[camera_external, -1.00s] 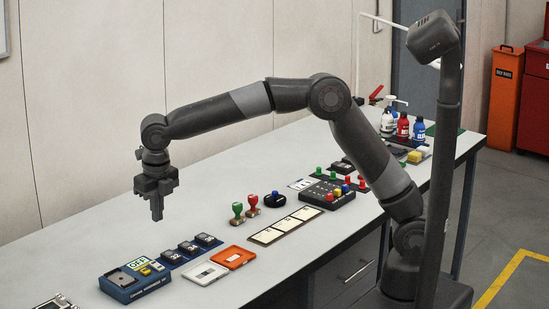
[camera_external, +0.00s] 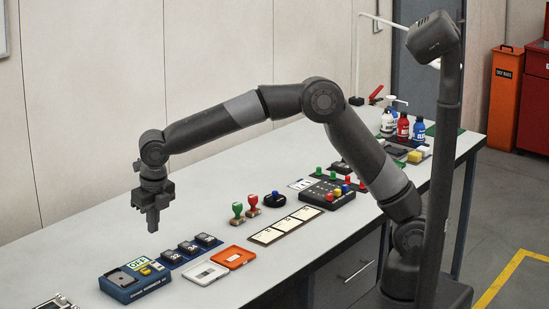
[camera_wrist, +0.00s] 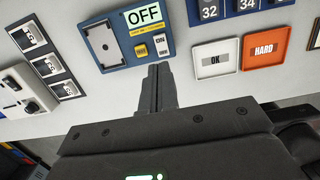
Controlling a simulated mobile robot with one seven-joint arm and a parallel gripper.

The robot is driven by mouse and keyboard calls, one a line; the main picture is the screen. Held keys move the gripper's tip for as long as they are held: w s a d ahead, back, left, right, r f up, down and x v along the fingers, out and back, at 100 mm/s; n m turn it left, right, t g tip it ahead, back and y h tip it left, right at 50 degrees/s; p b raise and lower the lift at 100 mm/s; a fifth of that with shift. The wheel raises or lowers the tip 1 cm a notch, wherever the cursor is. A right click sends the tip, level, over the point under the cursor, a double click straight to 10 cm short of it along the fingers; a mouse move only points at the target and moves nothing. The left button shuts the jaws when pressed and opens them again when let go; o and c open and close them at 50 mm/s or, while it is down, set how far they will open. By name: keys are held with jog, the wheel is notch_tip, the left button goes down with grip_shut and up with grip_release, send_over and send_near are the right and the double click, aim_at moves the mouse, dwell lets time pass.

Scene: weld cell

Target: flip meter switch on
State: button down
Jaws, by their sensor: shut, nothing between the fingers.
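The blue meter box (camera_external: 140,283) sits on the bench at the lower left of the external view. It also shows at the top of the wrist view (camera_wrist: 112,65), with a white OFF display (camera_wrist: 143,16). Below the display are a yellow switch (camera_wrist: 141,50) and a pale switch (camera_wrist: 161,44) labelled ON. My gripper (camera_external: 153,228) is above and behind the box in the external view, fingers pointing down. In the wrist view its closed fingers (camera_wrist: 156,70) lie just below the switches in the picture. The gripper holds nothing. Its height above the box is hard to judge.
A pale device (camera_wrist: 22,92) is at the wrist view's left. The bench behind the box is clear.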

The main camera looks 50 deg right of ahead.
aim_at(152, 265)
jog(key=f, duration=0.6)
jog(key=w+f, duration=0.1)
jog(key=f, duration=0.2)
jog(key=shift+w+f, duration=0.1)
jog(key=shift+f, duration=0.15)
jog(key=shift+w+f+g, duration=0.15)
jog(key=shift+f+g, duration=0.15)
jog(key=shift+s, duration=0.2)
jog(key=shift+s+r, duration=0.15)
jog(key=shift+s, duration=0.55)
jog(key=shift+r, duration=0.1)
notch_tip(152, 265, up, 14)
jog(key=s, duration=0.2)
